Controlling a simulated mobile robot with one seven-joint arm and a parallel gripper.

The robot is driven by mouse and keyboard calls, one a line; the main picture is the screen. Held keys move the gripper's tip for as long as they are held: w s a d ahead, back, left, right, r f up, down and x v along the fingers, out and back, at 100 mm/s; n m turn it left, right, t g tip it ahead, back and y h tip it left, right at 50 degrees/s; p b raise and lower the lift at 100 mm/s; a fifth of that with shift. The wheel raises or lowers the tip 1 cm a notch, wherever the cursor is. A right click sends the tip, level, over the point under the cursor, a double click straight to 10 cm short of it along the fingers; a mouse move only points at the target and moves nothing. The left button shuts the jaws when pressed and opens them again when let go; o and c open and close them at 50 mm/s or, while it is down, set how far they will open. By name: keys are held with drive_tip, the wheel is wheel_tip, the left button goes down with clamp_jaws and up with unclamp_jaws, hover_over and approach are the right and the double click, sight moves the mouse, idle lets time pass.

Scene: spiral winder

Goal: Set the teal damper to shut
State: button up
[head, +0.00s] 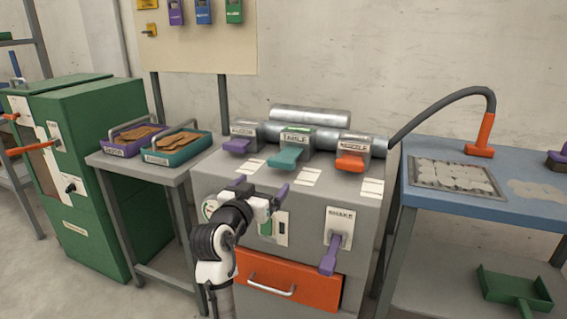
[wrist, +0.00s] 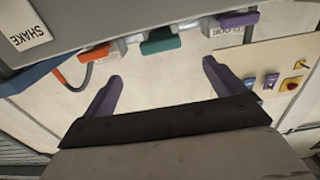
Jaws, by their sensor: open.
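The teal damper (head: 287,157) is the middle one of three on the pipe above the grey cabinet. Its handle sticks out forward from a grey housing with a green strip on top. I cannot tell its setting from the handle. It also shows at the top of the wrist view (wrist: 160,42), beyond my fingertips. My gripper (head: 260,187) is open and empty, its purple fingers spread in front of the cabinet, below and left of the teal handle. It is apart from the handle; the fingers show in the wrist view (wrist: 162,75) with nothing between them.
A purple damper (head: 237,146) is left of the teal one, an orange damper (head: 351,162) right. The grey cabinet (head: 350,205) has a purple shake lever (head: 330,256) and an orange drawer (head: 290,284). Trays stand left; a blue table (head: 420,205) and hose stand right.

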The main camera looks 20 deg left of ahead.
sight(285, 157)
drive_tip(key=w, duration=1.3)
drive_tip(key=shift+w+d+r, duration=0.1)
drive_tip(key=shift+d+r, duration=0.05)
drive_tip(key=shift+d, duration=0.1)
drive_tip(key=shift+c, duration=0.2)
drive_tip(key=c, duration=1.3)
drive_tip(key=shift+w, duration=1.6)
drive_tip(key=shift+c, duration=0.2)
drive_tip(key=shift+s, duration=0.1)
drive_tip(key=o, duration=1.4)
drive_tip(key=s, duration=1.4)
drive_tip(key=shift+a, duration=0.2)
